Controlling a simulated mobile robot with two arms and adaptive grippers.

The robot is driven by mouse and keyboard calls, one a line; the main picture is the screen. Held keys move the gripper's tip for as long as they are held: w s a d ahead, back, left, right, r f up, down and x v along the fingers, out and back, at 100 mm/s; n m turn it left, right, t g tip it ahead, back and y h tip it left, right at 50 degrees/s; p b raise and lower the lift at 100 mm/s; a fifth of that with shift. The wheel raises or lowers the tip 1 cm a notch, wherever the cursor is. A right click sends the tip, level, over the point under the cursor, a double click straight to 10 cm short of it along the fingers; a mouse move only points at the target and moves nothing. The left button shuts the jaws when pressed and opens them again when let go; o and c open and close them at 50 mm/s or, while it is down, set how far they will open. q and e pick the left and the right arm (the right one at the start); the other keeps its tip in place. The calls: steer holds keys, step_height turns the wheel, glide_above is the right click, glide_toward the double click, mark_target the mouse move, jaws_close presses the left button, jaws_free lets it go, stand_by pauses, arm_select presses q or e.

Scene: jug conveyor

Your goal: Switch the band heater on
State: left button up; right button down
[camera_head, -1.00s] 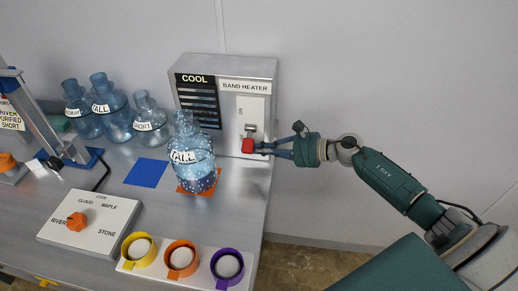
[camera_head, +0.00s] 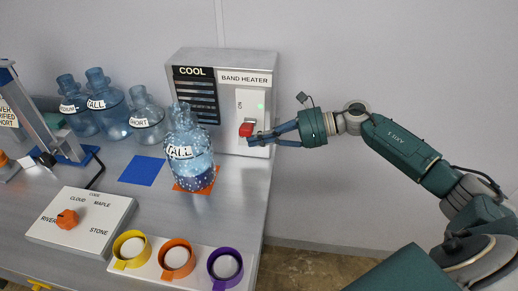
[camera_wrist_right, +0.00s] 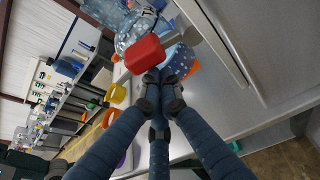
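The band heater (camera_head: 222,60) is a grey box at the back right with a "COOL" display panel (camera_head: 195,96). Its lever has a red knob (camera_head: 247,129) on the white switch plate, and a small green light shows on that plate. My right gripper (camera_head: 253,139) reaches in from the right with its fingers together just below the knob. In the right wrist view the shut fingertips (camera_wrist_right: 161,82) are right at the red knob (camera_wrist_right: 145,54), not around it; contact looks likely. A blue jug labelled "TALL" (camera_head: 190,165) stands on an orange mat before the heater. My left gripper is out of view.
Several blue jugs (camera_head: 115,120) stand at the back left. A blue mat (camera_head: 142,170) is bare. A selector box with an orange dial (camera_head: 67,219) and a tray with yellow, orange and purple rings (camera_head: 225,264) lie in front. Right of the table is open.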

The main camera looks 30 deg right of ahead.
steer(key=shift+r+m, duration=0.45)
steer(key=shift+m, duration=0.15)
steer(key=shift+r, duration=0.1)
steer(key=shift+r, duration=0.7)
